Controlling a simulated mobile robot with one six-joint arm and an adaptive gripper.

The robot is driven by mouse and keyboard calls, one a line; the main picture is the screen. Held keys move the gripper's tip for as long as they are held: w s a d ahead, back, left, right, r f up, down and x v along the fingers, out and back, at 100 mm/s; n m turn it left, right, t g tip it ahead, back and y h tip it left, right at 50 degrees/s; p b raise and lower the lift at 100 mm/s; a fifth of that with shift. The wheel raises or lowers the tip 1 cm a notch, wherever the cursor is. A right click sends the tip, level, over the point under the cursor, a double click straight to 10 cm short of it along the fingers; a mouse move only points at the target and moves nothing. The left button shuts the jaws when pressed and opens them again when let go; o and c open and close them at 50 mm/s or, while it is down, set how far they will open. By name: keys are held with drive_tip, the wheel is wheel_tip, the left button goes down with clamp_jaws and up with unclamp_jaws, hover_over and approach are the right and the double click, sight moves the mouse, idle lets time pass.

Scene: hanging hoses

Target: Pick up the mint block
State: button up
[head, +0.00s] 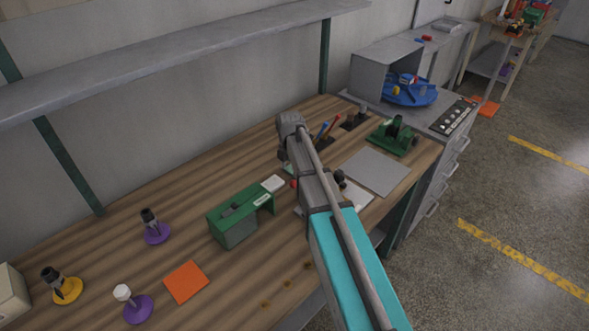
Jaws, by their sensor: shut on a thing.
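My arm reaches from the bottom right over the wooden workbench, and its wrist hides much of my gripper (283,153). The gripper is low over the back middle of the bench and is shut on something. A small pale green patch (289,169) shows just below it, beside my arm. It looks like part of the mint block, mostly hidden. I cannot tell whether it touches the bench.
A green and grey box-shaped device (233,222) stands left of my arm, and a green tool (394,136) to its right. A grey plate (375,171) lies right. An orange square (186,282) and several hose stands with round bases are front left. A shelf (170,60) runs above.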

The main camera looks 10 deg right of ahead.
drive_tip(key=shift+r, duration=0.1)
wheel_tip(320, 180, up, 2)
drive_tip(key=p, duration=0.2)
drive_tip(key=shift+r+p, duration=0.25)
drive_tip(key=shift+p, duration=0.15)
drive_tip(key=s+d+r+p, duration=0.5)
drive_tip(key=s+r+p, duration=0.5)
drive_tip(key=s, duration=0.3)
drive_tip(key=shift+d+r, duration=0.15)
drive_tip(key=shift+s, duration=0.1)
idle(0.4)
